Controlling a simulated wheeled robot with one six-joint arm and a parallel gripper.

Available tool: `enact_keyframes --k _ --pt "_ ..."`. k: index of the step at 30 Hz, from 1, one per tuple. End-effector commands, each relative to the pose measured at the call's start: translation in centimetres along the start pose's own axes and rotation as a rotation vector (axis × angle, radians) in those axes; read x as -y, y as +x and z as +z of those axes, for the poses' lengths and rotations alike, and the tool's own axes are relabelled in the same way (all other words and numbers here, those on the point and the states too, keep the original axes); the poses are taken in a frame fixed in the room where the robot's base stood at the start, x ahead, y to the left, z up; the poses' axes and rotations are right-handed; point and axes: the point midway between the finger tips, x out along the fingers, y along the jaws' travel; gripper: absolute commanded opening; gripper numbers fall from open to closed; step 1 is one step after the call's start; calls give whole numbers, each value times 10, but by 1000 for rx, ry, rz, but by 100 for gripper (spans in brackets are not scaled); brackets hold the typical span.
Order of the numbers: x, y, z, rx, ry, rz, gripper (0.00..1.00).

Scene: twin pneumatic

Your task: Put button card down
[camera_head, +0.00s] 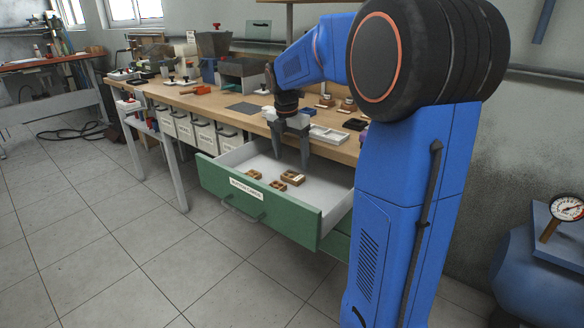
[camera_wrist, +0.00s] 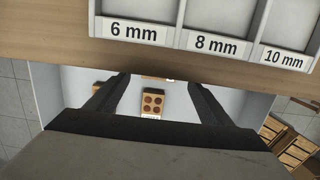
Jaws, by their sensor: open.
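A button card (camera_wrist: 152,102) with brown round buttons and a white strip lies flat on the light drawer floor. In the wrist view it is below and between my fingers, apart from both. My gripper (camera_head: 290,162) is open and empty, pointing down over the open drawer; its two dark fingers also show in the wrist view (camera_wrist: 157,83). Small brown cards (camera_head: 254,174) lie in the drawer in the head view. I cannot tell which of them is the one between my fingers. The green drawer front (camera_head: 235,195) carries a white label, too small to read surely.
The wooden bench top (camera_head: 243,106) overhangs the drawer's back. White trays marked 6 mm, 8 mm and 10 mm (camera_wrist: 215,44) stand at its edge. Labelled white bins (camera_head: 203,136) hang left of the drawer. Much of the drawer floor is bare. A blue tank with a gauge (camera_head: 567,207) stands right.

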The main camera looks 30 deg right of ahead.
Motion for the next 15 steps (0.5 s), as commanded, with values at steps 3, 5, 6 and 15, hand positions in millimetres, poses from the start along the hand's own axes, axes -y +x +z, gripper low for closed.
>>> enact_keyframes --k 3,5,6,15 --pt "-1 -23 0 2 0 2 74" --pt "0 -33 0 1 0 2 74" --pt "0 -38 0 1 0 2 74" --pt "0 -59 0 0 0 -1 74"
